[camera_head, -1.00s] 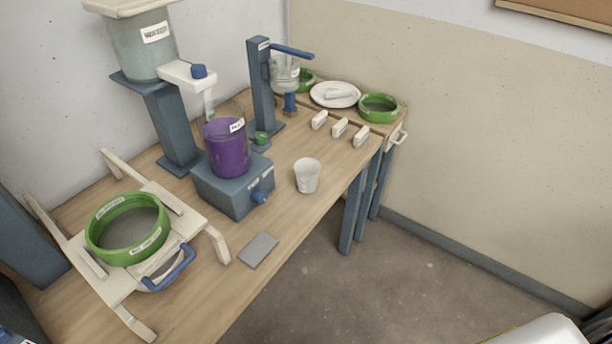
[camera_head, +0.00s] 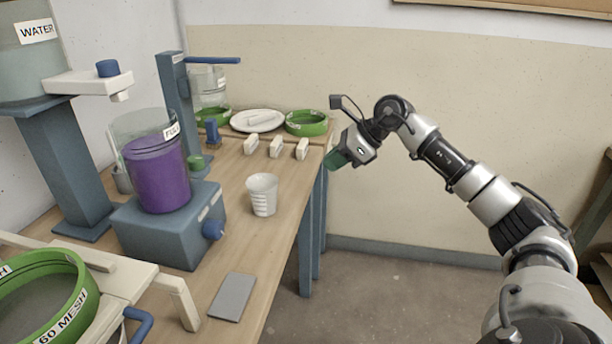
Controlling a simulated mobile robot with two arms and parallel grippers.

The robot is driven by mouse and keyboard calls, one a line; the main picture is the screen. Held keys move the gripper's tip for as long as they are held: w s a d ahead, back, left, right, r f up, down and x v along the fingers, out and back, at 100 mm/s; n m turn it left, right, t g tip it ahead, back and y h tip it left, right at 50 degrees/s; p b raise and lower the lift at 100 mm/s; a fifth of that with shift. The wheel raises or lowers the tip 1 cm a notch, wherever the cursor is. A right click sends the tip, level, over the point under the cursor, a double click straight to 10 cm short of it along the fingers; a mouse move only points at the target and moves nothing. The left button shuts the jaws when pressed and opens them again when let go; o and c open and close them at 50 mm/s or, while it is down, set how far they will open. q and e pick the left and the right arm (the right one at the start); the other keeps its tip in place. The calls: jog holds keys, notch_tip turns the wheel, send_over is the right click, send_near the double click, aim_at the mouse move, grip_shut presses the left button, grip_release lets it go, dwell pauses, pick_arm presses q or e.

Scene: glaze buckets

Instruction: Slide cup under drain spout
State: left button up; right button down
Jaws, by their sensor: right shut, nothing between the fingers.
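A white cup (camera_head: 262,195) with ridged markings stands upright on the wooden table, right of a blue-grey box (camera_head: 170,228). A clear bucket of purple liquid (camera_head: 157,175) sits on that box, and a blue knob (camera_head: 213,230) sticks out of the box's right side. A clear vessel (camera_head: 208,88) hangs on a blue stand with a lever, with a blue fitting (camera_head: 211,132) below it. I cannot tell for sure which fitting is the drain spout. My right gripper (camera_head: 337,160) is shut and empty, beyond the table's right edge and apart from the cup. My left gripper is out of view.
A grey flat plate (camera_head: 232,297) lies at the table's front edge. A green sieve (camera_head: 45,300) rests on a white frame at front left. A water tank (camera_head: 28,60) stands at left. White blocks (camera_head: 276,147), a white plate (camera_head: 257,121) and green rings (camera_head: 306,123) are at the back.

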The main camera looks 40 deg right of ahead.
aim_at(263, 196)
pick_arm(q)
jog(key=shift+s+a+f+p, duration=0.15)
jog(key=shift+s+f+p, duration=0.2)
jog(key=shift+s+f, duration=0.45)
pick_arm(e)
jog(key=shift+w+a+f, duration=1.05)
jog(key=shift+w+a, duration=0.15)
jog(key=shift+w, duration=0.1)
jog(key=shift+w+a+f, duration=1)
jog(key=shift+w+a, duration=0.2)
jog(key=shift+w, duration=0.05)
jog(key=shift+w+a+f, duration=1.05)
jog(key=shift+w+a, duration=0.15)
jog(key=shift+w, duration=0.1)
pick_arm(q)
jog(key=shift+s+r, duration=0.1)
